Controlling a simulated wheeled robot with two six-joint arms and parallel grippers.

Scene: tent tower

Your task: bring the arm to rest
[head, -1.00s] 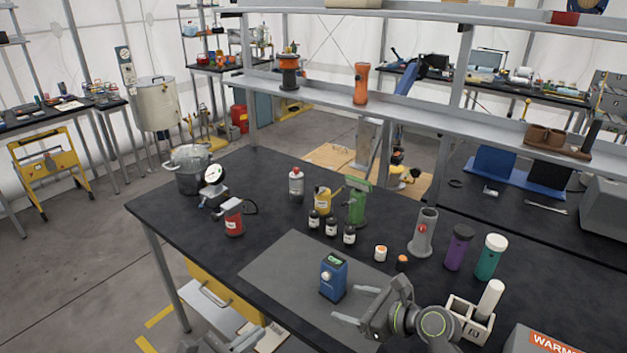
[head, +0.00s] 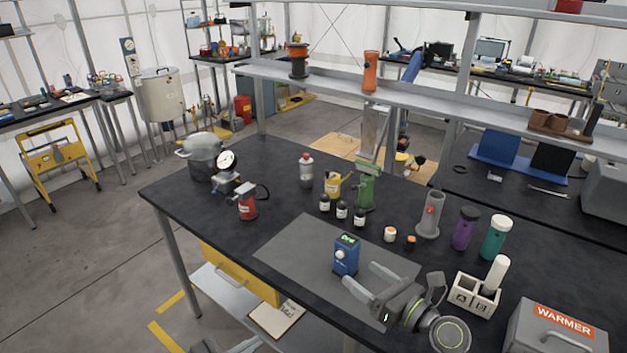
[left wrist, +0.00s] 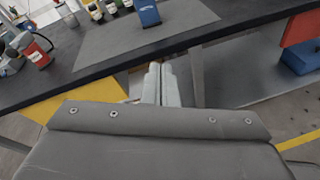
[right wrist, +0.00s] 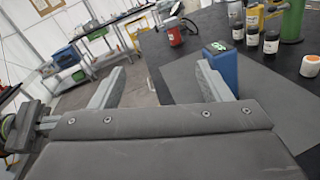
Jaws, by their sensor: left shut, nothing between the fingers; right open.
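My right gripper (head: 362,274) is open and empty over the front of the grey mat, just in front of a blue device (head: 346,256) with a small green display. In the right wrist view, its two fingers (right wrist: 160,75) stand wide apart, and the blue device (right wrist: 222,68) shows behind the right finger, apparently not between them. My left gripper shows in the left wrist view with its fingers (left wrist: 162,84) together and nothing between them. It is in front of the table's front edge. In the head view only small parts of the left arm show at the bottom edge.
The black table (head: 180,197) carries a grey mat (head: 290,245). Right of my right gripper are a white holder (head: 476,296) and a grey warmer box (head: 550,345). Bottles (head: 342,210), a red can (head: 247,208) and a pot (head: 203,160) stand further back. The table's left part is mostly clear.

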